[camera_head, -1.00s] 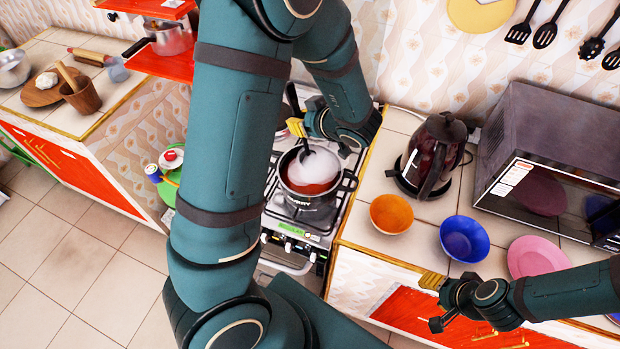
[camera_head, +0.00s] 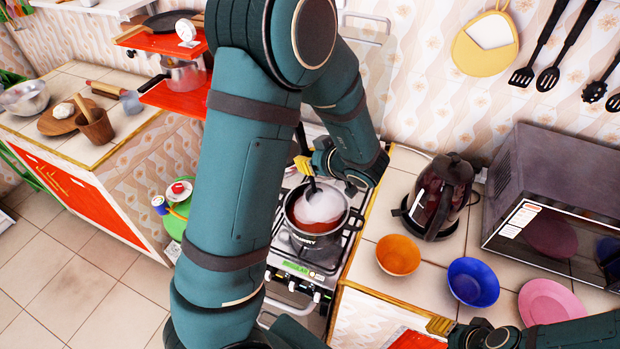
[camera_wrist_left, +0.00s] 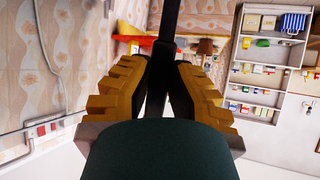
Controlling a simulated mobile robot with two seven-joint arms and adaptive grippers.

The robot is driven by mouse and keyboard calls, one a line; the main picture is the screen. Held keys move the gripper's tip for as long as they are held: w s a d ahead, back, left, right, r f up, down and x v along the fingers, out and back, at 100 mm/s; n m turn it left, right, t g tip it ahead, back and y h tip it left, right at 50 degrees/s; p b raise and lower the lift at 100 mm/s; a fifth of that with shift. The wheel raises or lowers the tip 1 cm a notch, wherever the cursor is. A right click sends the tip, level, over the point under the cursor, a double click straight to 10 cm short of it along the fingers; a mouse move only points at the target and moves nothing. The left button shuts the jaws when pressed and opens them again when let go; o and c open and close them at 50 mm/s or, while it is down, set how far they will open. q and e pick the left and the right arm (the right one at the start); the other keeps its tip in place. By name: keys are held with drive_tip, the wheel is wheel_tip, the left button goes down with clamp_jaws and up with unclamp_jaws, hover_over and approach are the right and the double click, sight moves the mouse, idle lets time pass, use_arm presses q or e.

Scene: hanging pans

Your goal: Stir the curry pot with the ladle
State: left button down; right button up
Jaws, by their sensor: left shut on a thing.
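The curry pot (camera_head: 318,238) stands on the stove, dark-rimmed, with reddish-brown contents and pale steam over it. My left gripper (camera_head: 305,167) is above the pot's back left rim, its yellow fingers shut on the ladle's black handle (camera_head: 311,186). The ladle reaches down into the pot; its bowl is hidden by steam and contents. In the left wrist view my left gripper (camera_wrist_left: 160,75) is closed around the dark handle (camera_wrist_left: 168,20). My right gripper (camera_head: 440,326) is low by the counter's front edge, one yellow finger showing and the rest cut off.
An orange bowl (camera_head: 398,255), a blue bowl (camera_head: 473,282) and a pink plate (camera_head: 549,302) lie on the right counter. A dark kettle (camera_head: 438,195) and a microwave (camera_head: 565,195) stand behind them. A red shelf (camera_head: 175,97) with pans is left of my left arm.

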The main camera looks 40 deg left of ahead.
use_arm(q)
wheel_tip(320, 180, up, 12)
idle(1.0)
